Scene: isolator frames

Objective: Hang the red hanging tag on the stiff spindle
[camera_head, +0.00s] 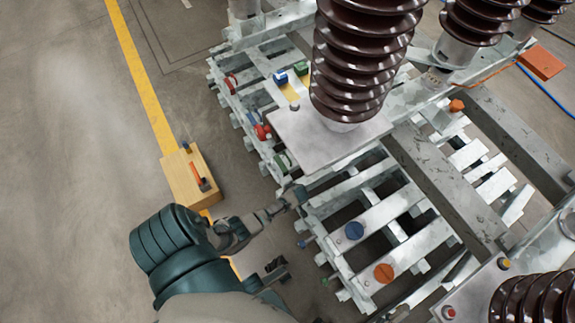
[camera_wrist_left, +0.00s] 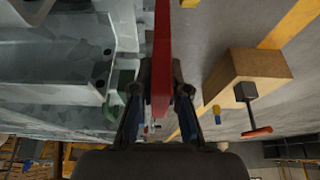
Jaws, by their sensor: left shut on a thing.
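The red hanging tag (camera_wrist_left: 162,45) shows in the left wrist view as a long red strip, seen nearly edge-on between my fingers. My left gripper (camera_wrist_left: 160,88) is shut on it. In the head view my left gripper (camera_head: 290,198) is beside the left edge of the slatted metal frame (camera_head: 375,218); I cannot make out the tag there. Red pieces (camera_head: 262,131) and a green piece (camera_head: 284,160) sit along that frame edge. The green piece also shows in the left wrist view (camera_wrist_left: 122,86). I cannot tell which part is the stiff spindle. My right gripper is not identifiable.
A wooden box (camera_head: 180,182) with an orange-handled tool (camera_head: 201,178) stands on the floor left of the frame. Brown ribbed insulators (camera_head: 362,60) rise over the frame. A blue disc (camera_head: 354,231) and an orange disc (camera_head: 384,273) sit on slats.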

